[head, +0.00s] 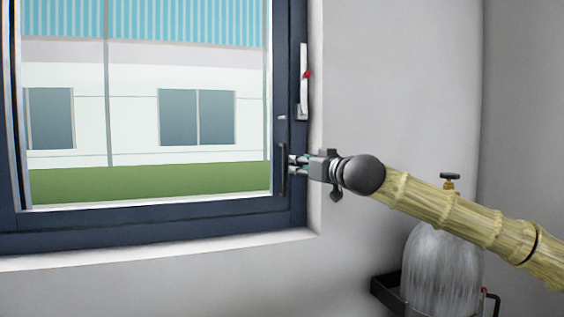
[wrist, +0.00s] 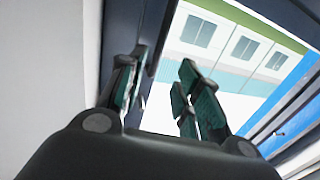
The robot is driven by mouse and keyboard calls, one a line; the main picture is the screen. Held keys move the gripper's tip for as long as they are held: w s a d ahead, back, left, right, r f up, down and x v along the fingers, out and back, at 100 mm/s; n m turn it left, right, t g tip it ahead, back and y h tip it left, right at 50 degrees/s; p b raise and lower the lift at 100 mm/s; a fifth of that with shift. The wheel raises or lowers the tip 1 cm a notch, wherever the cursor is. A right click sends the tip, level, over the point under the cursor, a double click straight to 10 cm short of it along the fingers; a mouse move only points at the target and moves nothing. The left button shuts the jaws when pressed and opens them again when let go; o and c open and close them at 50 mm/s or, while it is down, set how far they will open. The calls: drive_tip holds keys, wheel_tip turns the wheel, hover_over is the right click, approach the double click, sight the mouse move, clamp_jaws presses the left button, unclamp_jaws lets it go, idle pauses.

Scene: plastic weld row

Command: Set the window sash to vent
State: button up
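The window sash (head: 150,219) has a dark blue frame around clear glass and looks closed or nearly so. Its dark handle (head: 282,172) stands vertical on the right side of the sash. My gripper (head: 294,166) reaches in from the right, its fingertips right by the handle. In the wrist view my gripper (wrist: 160,85) has its two green-padded fingers spread apart. A dark bar, likely the handle (wrist: 141,60), shows close to the left fingertip. I cannot tell whether the fingers touch it.
A white strip with a red mark (head: 304,82) is fixed at the frame's right edge. A pale sill (head: 170,244) runs below the window. A greyish cylinder with a brass valve (head: 441,270) stands in a dark bracket (head: 386,292) under my arm.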

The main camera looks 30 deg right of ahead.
drive_tip(key=shift+w+d+p, duration=0.2)
drive_tip(key=shift+w+p, duration=0.45)
drive_tip(key=shift+w, duration=1.9)
drive_tip(key=shift+w+d+p, duration=0.2)
drive_tip(key=shift+w+p, duration=0.45)
drive_tip(key=shift+w, duration=1.9)
clamp_jaws()
